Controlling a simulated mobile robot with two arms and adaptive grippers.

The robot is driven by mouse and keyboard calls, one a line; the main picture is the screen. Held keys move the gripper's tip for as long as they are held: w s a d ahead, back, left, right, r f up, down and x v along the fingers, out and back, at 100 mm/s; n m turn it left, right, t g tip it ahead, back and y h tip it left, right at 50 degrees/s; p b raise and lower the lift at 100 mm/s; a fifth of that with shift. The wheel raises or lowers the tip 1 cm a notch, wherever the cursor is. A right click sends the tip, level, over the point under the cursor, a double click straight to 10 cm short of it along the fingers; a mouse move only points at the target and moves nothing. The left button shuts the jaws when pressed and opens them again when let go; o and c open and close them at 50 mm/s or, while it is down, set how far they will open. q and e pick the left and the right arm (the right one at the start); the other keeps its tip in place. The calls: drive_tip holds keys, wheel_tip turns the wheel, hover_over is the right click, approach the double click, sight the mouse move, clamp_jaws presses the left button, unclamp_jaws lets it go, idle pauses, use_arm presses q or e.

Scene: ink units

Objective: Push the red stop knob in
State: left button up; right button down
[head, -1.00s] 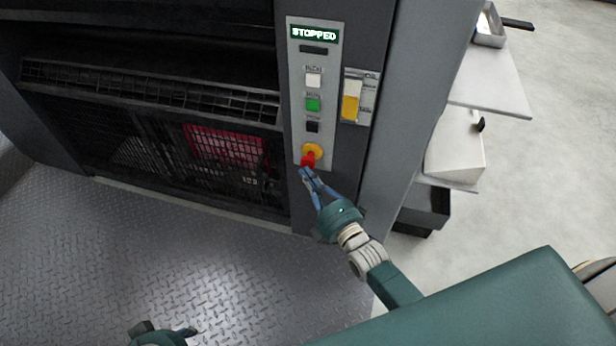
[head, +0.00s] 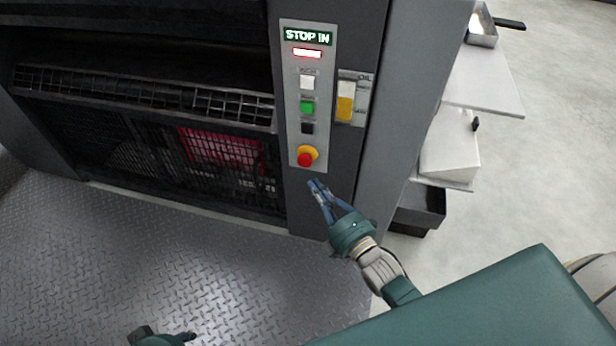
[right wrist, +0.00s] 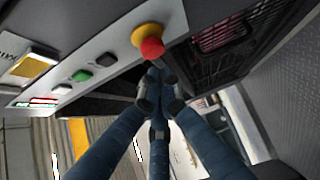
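The red stop knob (head: 305,160) sits on a yellow collar at the bottom of the grey control panel (head: 293,120). The panel's display (head: 307,37) reads "STOP IN", and a red-white lamp (head: 307,54) below it is lit. My right gripper (head: 314,183) is just below and right of the knob, apart from it. In the right wrist view the knob (right wrist: 152,48) shows beyond the fingers, whose tips (right wrist: 158,78) are together with nothing between them. My left gripper (head: 188,335) shows only in part at the bottom edge; its fingers are not clear.
White (head: 307,82), green (head: 307,107) and black (head: 307,128) buttons stand above the knob. An oil gauge (head: 346,100) is to their right. A mesh guard (head: 225,165) covers the machine's front at left. Grey tread plate (head: 180,255) lies below.

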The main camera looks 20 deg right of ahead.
drive_tip(key=s+d, duration=0.1)
drive_tip(key=s, duration=0.5)
idle(0.4)
